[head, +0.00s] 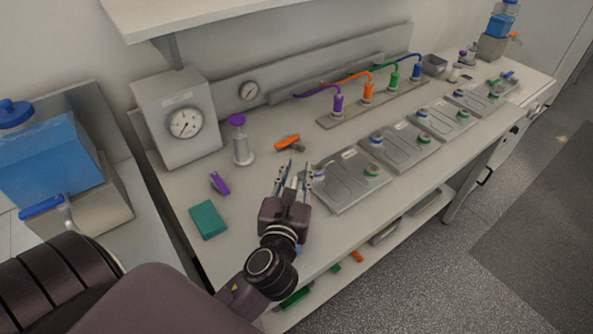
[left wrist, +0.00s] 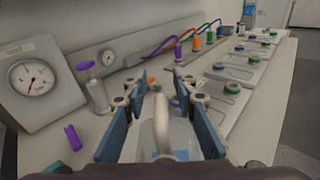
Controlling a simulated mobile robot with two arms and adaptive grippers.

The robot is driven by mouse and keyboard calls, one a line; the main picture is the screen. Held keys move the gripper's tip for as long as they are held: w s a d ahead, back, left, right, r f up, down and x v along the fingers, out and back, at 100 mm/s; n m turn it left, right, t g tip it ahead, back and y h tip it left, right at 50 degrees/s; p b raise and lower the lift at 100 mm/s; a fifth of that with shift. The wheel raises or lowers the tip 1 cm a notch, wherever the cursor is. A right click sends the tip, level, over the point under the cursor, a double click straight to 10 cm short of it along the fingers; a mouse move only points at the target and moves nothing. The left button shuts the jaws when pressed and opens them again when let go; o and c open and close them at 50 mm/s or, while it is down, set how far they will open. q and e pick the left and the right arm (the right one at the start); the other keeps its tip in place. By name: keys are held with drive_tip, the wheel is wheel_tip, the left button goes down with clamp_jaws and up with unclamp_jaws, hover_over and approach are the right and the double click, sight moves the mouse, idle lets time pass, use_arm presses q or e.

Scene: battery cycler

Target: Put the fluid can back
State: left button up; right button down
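The fluid can (left wrist: 165,136), pale and see-through with a light curved handle, lies between the two blue finger pads of my left gripper (left wrist: 160,90) in the left wrist view. The fingers stand well apart, one on each side of it. I cannot tell whether the pads touch its body. In the head view my left gripper (head: 293,172) is over the front of the bench, left of the nearest grey plate. A narrow pale part shows between its fingers; the rest of the can is mostly hidden. My right gripper is not in view.
Grey plates (head: 345,185) with capped ports line the bench's right front. A gauge box (head: 178,122), purple-capped cylinder (head: 241,145), orange clip (head: 287,142), purple clip (head: 220,184) and teal block (head: 208,220) are behind and left. A blue tank (head: 50,160) stands far left.

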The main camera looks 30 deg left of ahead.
use_arm(q)
drive_tip(key=shift+s+d, duration=0.1)
drive_tip(key=shift+s, duration=0.2)
drive_tip(key=v, duration=1)
drive_tip(key=shift+s+d+r+b, duration=0.1)
drive_tip(key=shift+s+b, duration=0.05)
drive_tip(key=shift+s, duration=0.2)
drive_tip(key=shift+s+d+r+b, duration=0.1)
drive_tip(key=shift+s+d+b, duration=0.05)
drive_tip(key=shift+s, duration=0.2)
